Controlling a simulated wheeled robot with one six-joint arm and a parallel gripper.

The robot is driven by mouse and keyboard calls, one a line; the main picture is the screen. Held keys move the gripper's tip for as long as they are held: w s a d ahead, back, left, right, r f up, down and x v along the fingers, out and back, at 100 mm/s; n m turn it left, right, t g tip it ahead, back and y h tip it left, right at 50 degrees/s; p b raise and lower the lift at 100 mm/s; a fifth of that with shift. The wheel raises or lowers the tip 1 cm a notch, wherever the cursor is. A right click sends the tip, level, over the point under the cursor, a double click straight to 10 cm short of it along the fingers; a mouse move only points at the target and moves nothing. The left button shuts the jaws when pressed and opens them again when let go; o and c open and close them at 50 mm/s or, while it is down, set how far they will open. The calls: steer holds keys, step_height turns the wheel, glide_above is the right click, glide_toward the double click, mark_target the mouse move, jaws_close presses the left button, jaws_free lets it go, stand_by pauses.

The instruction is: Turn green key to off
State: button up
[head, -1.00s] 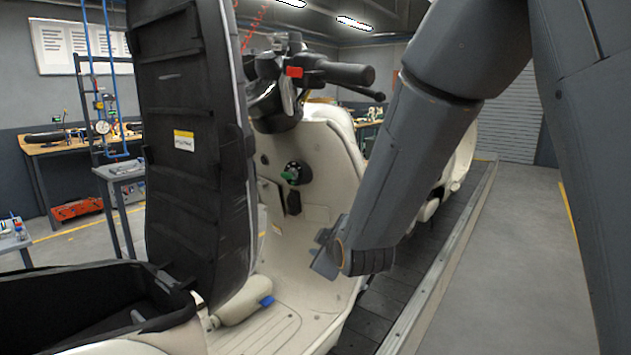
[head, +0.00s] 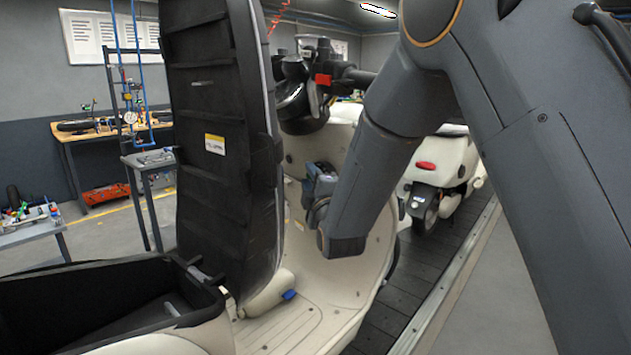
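The white scooter's inner front panel (head: 355,262) is in the middle of the head view, under the handlebar. My gripper (head: 318,182) is up against or close in front of this panel, at the height of the key switch. The green key is hidden behind my gripper and wrist, so its position does not show. My gripper's fingers are too small and too covered to tell whether they are open or shut, or whether they touch the key.
The raised black seat (head: 225,140) stands just left of my gripper. The handlebar with a red switch (head: 323,80) is above it. Another white scooter (head: 440,165) stands behind on the dark slat conveyor (head: 440,262). A workbench (head: 100,135) is at the back left.

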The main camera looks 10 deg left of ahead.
steer(key=shift+x, duration=0.75)
steer(key=shift+c, duration=0.5)
jaws_close()
steer(key=shift+r+g+p, duration=0.1)
steer(key=shift+g+p, duration=0.2)
steer(key=shift+p, duration=0.5)
steer(key=n+g+p, duration=0.1)
steer(key=p, duration=0.2)
steer(key=shift+n+g, duration=0.3)
steer(key=shift+o, duration=0.4)
jaws_free()
steer(key=shift+a+f, duration=0.1)
steer(key=shift+f, duration=0.15)
